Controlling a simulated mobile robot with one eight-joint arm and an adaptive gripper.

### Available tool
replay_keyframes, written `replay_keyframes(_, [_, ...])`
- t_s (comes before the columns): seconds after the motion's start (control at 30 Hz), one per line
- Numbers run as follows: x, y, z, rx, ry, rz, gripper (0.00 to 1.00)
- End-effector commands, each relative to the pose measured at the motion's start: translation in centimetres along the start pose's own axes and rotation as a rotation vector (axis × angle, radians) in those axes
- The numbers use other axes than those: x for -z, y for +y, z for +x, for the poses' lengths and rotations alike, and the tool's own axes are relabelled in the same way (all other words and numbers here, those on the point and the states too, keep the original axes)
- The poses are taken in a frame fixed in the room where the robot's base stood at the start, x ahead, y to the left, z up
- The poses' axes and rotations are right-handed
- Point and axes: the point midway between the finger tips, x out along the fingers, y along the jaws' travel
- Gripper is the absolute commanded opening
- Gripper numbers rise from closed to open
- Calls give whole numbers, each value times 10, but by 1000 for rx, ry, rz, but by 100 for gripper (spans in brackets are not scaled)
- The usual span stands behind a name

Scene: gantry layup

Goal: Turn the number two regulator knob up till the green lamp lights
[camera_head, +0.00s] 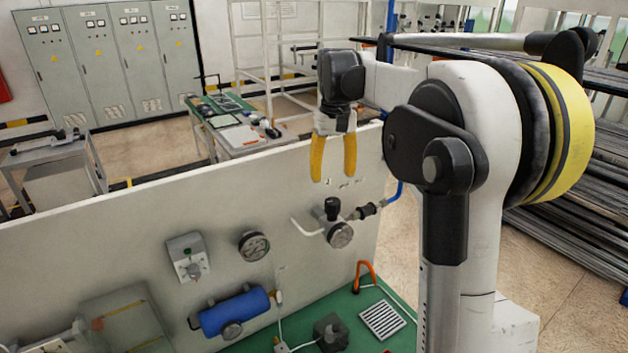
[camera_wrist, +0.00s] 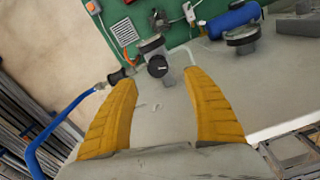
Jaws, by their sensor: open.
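A regulator with a black knob (camera_head: 332,207) stands out from the upright grey panel, with a round gauge (camera_head: 340,235) just below it. The knob also shows in the wrist view (camera_wrist: 157,66), beyond and between my fingertips. Small marks are on the panel above it, too small to read. My gripper (camera_head: 333,178) is open, with its yellow fingers pointing down. It is above the knob in the head view and appears apart from it. A grey box (camera_head: 187,258) on the panel carries a small green spot; I cannot tell whether this is a lamp or whether it is lit.
Another gauge (camera_head: 254,246) and a blue cylinder (camera_head: 235,311) are to the left on the panel. A blue hose (camera_wrist: 58,127) runs from a fitting beside the regulator. An orange hooked handle (camera_head: 365,273) and a grille (camera_head: 382,319) are at the green base below.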

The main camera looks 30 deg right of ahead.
Motion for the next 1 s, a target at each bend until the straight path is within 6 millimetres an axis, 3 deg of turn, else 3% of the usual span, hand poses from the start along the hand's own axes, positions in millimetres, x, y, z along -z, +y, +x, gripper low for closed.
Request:
replay_keyframes(0.17, [7, 8, -1, 3, -19, 7, 59])
replay_keyframes(0.7, [5, 7, 91, 2, -18, 6, 59])
replay_keyframes(1.0, [5, 7, 104, 3, -18, 6, 59])
